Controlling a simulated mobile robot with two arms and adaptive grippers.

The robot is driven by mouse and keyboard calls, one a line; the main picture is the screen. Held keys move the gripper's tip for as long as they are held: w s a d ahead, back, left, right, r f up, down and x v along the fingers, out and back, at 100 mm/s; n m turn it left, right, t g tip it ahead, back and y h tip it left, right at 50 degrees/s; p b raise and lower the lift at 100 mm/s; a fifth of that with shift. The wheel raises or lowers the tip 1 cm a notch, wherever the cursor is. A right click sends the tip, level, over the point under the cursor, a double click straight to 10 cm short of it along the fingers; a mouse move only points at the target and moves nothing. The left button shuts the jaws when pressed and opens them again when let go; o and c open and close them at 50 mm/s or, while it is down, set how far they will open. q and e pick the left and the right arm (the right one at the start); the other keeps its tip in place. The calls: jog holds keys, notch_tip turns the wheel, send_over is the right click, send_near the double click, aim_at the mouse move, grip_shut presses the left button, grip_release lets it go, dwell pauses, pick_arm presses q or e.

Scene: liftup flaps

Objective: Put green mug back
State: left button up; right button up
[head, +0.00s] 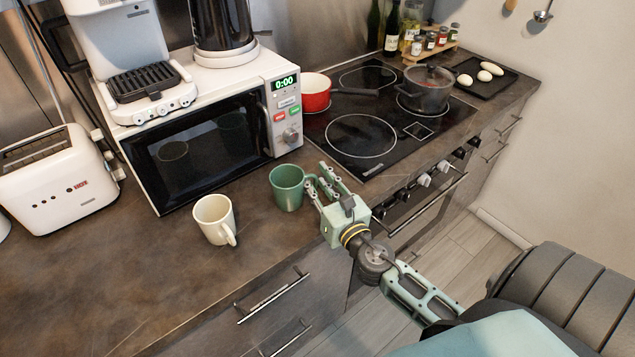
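The green mug (287,188) stands upright on the brown countertop, in front of the microwave's right side. Its handle side faces right, towards my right gripper (317,179). The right gripper's two fingers are spread apart, with their tips right at the handle. I cannot tell whether they touch it. The fingers partly hide the handle. My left gripper is not in view.
A cream mug (212,220) stands left of the green one. The microwave (200,140) is behind both, with a toaster (58,180) at left. The front-left counter is clear.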

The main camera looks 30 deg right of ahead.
jog(key=shift+r, duration=0.2)
jog(key=s+a+b, duration=0.1)
jog(key=s+b, duration=0.3)
jog(key=s, duration=0.8)
jog(key=shift+a, duration=0.25)
